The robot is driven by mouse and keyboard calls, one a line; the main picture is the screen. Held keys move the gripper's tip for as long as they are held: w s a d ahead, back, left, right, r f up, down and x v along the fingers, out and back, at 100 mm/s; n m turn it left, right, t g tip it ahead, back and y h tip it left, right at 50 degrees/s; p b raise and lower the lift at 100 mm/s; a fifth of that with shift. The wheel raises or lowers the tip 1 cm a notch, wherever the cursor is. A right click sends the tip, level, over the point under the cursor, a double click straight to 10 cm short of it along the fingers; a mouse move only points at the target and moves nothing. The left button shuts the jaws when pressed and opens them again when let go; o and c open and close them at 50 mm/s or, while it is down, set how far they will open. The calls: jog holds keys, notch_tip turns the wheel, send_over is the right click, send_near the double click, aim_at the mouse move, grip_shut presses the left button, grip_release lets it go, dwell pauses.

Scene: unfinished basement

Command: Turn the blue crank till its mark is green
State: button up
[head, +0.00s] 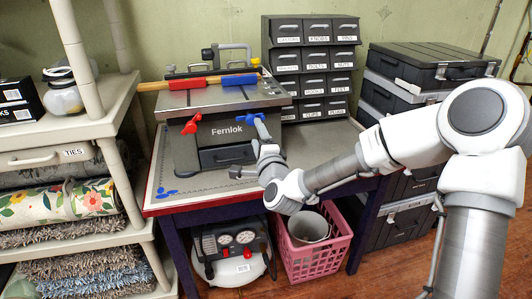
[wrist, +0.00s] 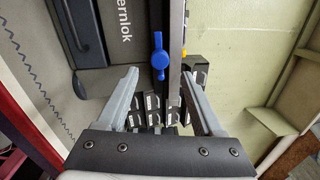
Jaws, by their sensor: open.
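The blue crank (head: 249,117) is on the right of the front of the grey Fernlok machine (head: 205,150), under its table top. In the wrist view the blue crank (wrist: 159,58) has a round hub with an arm pointing to the top of the picture. No coloured mark on it can be made out. My gripper (head: 250,150) is in front of the machine's right side. In the wrist view my gripper (wrist: 160,74) has its fingers wide apart and empty. The crank lies between and just beyond the fingertips, apparently untouched.
A red crank (head: 190,124) is on the machine's left front. Red (head: 188,84) and blue (head: 240,80) blocks lie along its top. A labelled drawer cabinet (head: 312,70) stands behind right. Shelves (head: 75,130) are left. A pink basket (head: 316,255) is under the bench.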

jog(key=p+v, duration=0.1)
jog(key=v, duration=0.8)
jog(key=shift+s, duration=0.1)
dwell(0.7)
